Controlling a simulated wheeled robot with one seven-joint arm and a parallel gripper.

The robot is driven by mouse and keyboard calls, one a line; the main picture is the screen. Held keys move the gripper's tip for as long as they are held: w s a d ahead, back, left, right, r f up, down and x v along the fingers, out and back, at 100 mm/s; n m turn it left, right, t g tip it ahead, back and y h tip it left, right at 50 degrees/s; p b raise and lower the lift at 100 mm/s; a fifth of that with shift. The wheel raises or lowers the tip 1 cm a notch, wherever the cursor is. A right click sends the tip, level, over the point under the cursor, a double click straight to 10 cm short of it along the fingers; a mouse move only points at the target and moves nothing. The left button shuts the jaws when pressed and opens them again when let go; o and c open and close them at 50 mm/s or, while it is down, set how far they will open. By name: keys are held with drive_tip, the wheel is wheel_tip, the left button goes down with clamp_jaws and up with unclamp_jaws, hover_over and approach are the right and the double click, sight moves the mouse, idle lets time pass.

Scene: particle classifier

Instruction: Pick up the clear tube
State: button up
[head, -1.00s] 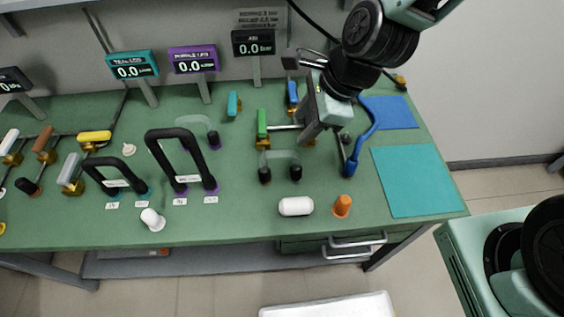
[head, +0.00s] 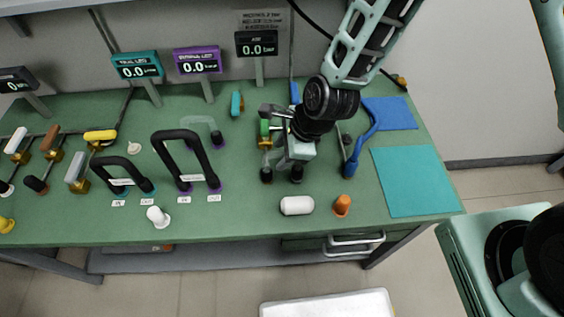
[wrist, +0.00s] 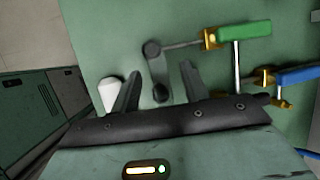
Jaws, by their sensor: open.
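A small clear tube, arched with two black ends, stands on the green bench in front of the green-handled valve. In the head view its black end (head: 266,175) shows, and my gripper hides most of the arch. In the wrist view the tube (wrist: 155,72) lies between my two fingers, its ends in line with the gap. My gripper (head: 281,160) is open and just above or around the tube; I cannot tell whether it touches. The gripper also shows in the wrist view (wrist: 161,70). A second clear tube (head: 205,122) stands farther back left.
A green-handled valve (wrist: 244,34) and a blue-handled valve (wrist: 298,74) are close by. A white cylinder (head: 297,205) and an orange knob (head: 342,205) lie in front. Black arched tubes (head: 185,152) stand left. The teal mat (head: 415,181) at right is clear.

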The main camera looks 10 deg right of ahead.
drive_tip(key=shift+x, duration=0.85)
clamp_jaws()
drive_tip(key=shift+r+b, duration=0.65)
drive_tip(key=shift+r, duration=4.35)
